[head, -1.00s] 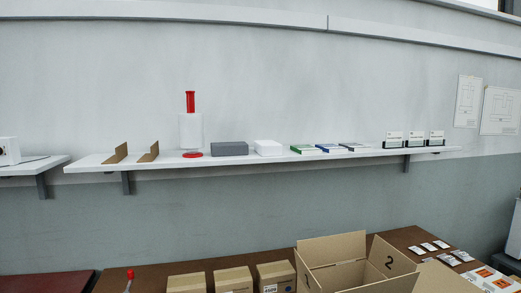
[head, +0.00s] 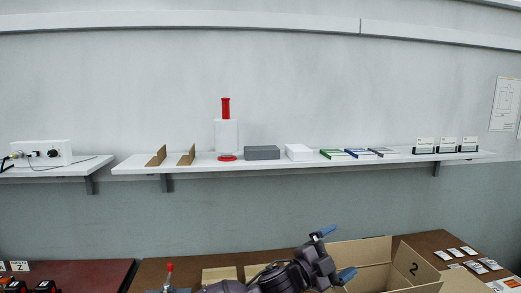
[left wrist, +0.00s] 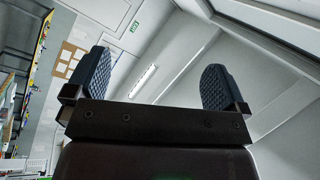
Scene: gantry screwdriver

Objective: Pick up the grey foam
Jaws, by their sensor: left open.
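The grey foam (head: 262,153) is a flat dark grey block lying on the white wall shelf, between the red-and-white dispenser and a white box. My left gripper (head: 334,253) is in the lower middle of the head view, in front of the open cardboard box and well below the shelf. Its blue fingers are spread apart with nothing between them. The foam does not show in that view. My right gripper is not in view.
The white shelf (head: 215,163) also holds the dispenser (head: 227,135), cardboard dividers (head: 187,156), the white box (head: 299,152), flat coloured packs (head: 359,153) and card holders (head: 447,145). Below, the open cardboard box (head: 365,251) stands on a brown table (head: 432,241).

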